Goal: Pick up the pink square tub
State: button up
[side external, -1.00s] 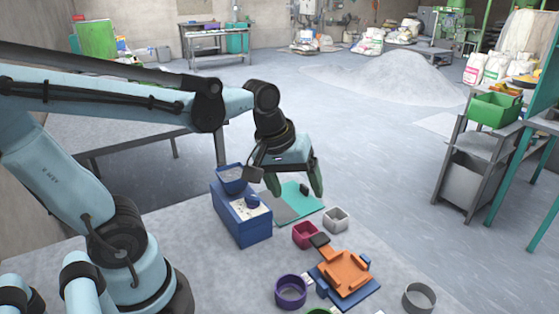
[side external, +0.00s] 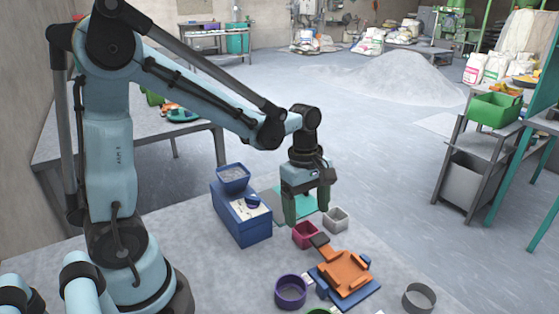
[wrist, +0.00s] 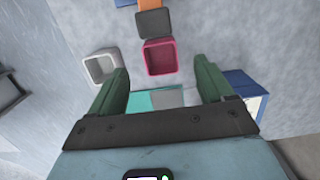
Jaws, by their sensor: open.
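The pink square tub (side external: 305,235) stands on the grey table, open side up. It also shows in the wrist view (wrist: 159,58), just beyond the space between the fingertips. My gripper (side external: 308,212) points down above the teal mat, a little behind the tub. It is open and empty, with its two green fingers apart in the wrist view (wrist: 161,82). I cannot tell exactly how high the fingertips are above the table.
A white-grey square tub (side external: 336,220) stands close to the pink one. An orange device (side external: 346,272) on a blue base sits in front, its dark square pan (wrist: 155,23) close to the pink tub. A blue box (side external: 240,222) stands left. A purple ring-shaped bowl (side external: 290,292) sits nearer.

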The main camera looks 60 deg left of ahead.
aim_at(306, 230)
jog(key=shift+f, duration=3.35)
jog(key=shift+c, duration=0.5)
jog(key=c, duration=0.9)
